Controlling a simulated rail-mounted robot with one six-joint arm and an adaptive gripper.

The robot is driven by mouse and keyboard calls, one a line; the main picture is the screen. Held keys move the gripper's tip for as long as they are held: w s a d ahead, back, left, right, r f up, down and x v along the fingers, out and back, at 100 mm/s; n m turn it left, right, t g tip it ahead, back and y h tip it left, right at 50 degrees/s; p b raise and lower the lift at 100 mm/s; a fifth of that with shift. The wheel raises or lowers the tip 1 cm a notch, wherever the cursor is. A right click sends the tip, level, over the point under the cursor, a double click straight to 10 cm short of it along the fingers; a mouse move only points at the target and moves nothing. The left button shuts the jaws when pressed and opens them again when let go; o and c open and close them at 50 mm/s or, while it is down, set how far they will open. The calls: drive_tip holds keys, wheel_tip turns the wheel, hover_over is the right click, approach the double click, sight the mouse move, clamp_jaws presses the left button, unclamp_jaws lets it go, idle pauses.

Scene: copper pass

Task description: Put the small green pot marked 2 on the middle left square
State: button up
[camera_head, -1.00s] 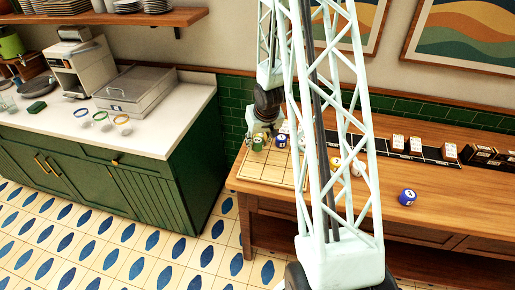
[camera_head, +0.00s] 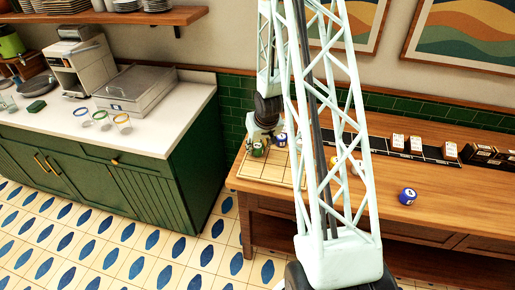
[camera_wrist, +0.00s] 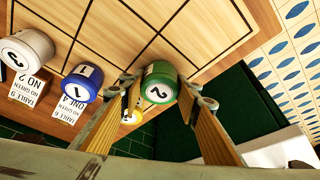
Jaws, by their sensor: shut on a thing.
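The small green pot marked 2 (camera_wrist: 159,84) sits between the fingers of my gripper (camera_wrist: 167,92), which is shut on it. In the head view the green pot (camera_head: 258,149) is at the far left part of the wooden board with ruled squares (camera_head: 264,173). The board (camera_wrist: 180,45) fills the top of the wrist view, and its ruled squares there look empty. I cannot tell whether the pot touches the board. A blue pot marked 1 (camera_wrist: 82,84) stands beside the green pot, apart from it.
Printed cards (camera_wrist: 77,106) stand by the pots. Another blue pot (camera_head: 407,196) stands on the counter to the right. My lattice arm hides part of the counter.

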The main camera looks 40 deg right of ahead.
drive_tip(key=shift+f, duration=0.15)
drive_tip(key=o, duration=0.9)
drive_tip(key=shift+v, duration=1.2)
drive_tip(key=p+v, duration=0.1)
drive_tip(key=v, duration=0.9)
drive_tip(key=shift+p, duration=0.35)
